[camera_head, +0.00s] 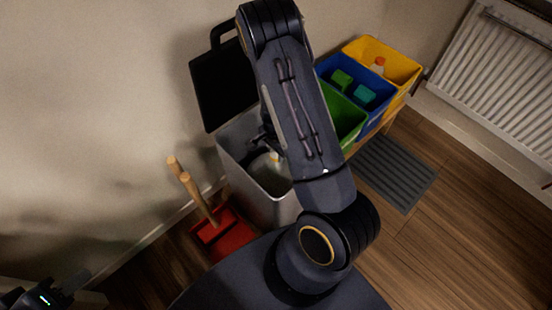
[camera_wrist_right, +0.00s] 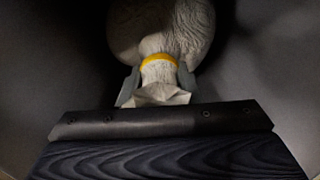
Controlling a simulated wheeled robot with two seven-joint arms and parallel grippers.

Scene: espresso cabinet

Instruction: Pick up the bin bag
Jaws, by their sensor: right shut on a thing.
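The bin bag (camera_head: 262,168) is a pale, wrinkled sack down inside a tall grey bin (camera_head: 282,210). In the right wrist view the bag (camera_wrist_right: 185,30) has a yellow tie (camera_wrist_right: 159,59) around its neck. My right gripper (camera_wrist_right: 158,84) is shut on the gathered neck, one finger on each side, just below the tie in the picture. In the head view my right arm reaches over the bin and hides part of its opening and of the bag. My left gripper (camera_head: 42,297) shows only in part at the bottom left corner, away from the bin; its jaws are unclear.
The bin's black lid (camera_head: 222,85) stands open against the wall. A red dustpan (camera_head: 218,236) with wooden handles is left of the bin. Green, blue (camera_head: 372,113) and yellow (camera_head: 396,62) crates stand right of it. A grey mat (camera_head: 396,172) and a radiator (camera_head: 497,75) lie further right.

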